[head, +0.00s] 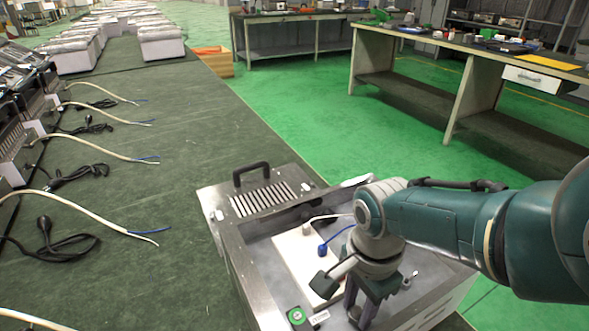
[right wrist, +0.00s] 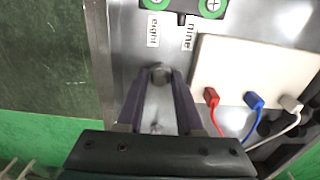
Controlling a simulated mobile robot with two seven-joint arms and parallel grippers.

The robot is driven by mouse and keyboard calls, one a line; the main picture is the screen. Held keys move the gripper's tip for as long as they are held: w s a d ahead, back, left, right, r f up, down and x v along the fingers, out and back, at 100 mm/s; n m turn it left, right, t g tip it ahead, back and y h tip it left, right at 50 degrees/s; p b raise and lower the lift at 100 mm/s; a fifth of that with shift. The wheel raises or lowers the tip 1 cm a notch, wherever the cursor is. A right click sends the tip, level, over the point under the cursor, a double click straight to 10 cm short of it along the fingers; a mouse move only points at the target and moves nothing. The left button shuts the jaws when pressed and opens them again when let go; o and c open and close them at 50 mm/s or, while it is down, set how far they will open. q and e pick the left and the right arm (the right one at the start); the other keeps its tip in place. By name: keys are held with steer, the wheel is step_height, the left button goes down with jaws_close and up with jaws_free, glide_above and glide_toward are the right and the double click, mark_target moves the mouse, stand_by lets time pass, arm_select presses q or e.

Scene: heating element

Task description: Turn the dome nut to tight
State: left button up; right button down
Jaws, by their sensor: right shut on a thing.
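The dome nut (right wrist: 159,75) is a small dark grey round piece in the right wrist view, on the metal floor of the open box (head: 236,262). My right gripper (right wrist: 159,82) has its two purple fingers closed around it, one on each side. In the head view my right gripper (head: 361,308) points down into the box, and its fingers and wrist hide the nut. How far the nut is turned cannot be told. My left gripper is not in view.
A cream block (right wrist: 250,75) with red, blue and white wire plugs lies close beside the fingers. Green round terminals (right wrist: 212,6) sit by labels "eight" and "nine". The box's vented lid part with a black handle (head: 252,172) is behind. Loose cables lie on the dark bench (head: 150,210).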

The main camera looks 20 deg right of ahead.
mark_target(358, 313)
steer(key=shift+m, duration=1.4)
steer(key=c, duration=0.5)
jaws_free()
steer(key=shift+c, duration=0.2)
steer(key=shift+r, duration=0.1)
step_height(358, 313, up, 10)
steer(key=p, duration=0.9)
